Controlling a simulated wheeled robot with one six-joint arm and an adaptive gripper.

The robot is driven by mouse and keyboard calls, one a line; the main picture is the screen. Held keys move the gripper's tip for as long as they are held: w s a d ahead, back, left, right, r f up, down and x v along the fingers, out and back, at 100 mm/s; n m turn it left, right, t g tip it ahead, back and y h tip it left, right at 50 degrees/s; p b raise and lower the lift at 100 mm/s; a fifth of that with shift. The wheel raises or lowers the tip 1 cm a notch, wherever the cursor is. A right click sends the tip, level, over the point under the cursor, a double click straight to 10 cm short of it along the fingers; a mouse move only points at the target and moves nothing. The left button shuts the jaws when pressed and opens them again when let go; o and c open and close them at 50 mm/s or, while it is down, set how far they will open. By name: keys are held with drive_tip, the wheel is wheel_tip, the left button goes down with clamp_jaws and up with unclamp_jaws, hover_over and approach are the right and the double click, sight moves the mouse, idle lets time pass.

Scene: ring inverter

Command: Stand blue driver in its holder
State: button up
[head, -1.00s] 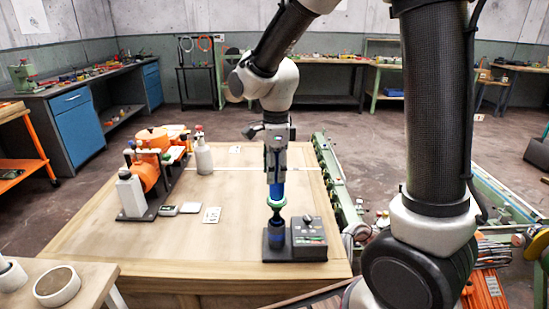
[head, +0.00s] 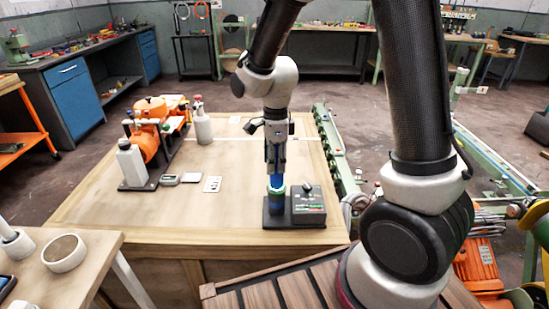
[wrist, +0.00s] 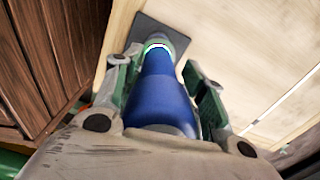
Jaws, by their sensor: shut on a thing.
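The blue driver (head: 277,182) is upright in my gripper (head: 276,171), handle between the two fingers, shank end down. In the wrist view its blue handle (wrist: 160,95) runs between the green-padded fingers (wrist: 165,88) toward a green and white ring (wrist: 158,44). The dark base (wrist: 176,36) also shows in the wrist view.
A dark control box (head: 309,207) stands right beside the holder. The table's middle is clear.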

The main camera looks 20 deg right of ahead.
drive_tip(key=shift+f, duration=0.15)
idle(0.4)
drive_tip(key=o, duration=1.4)
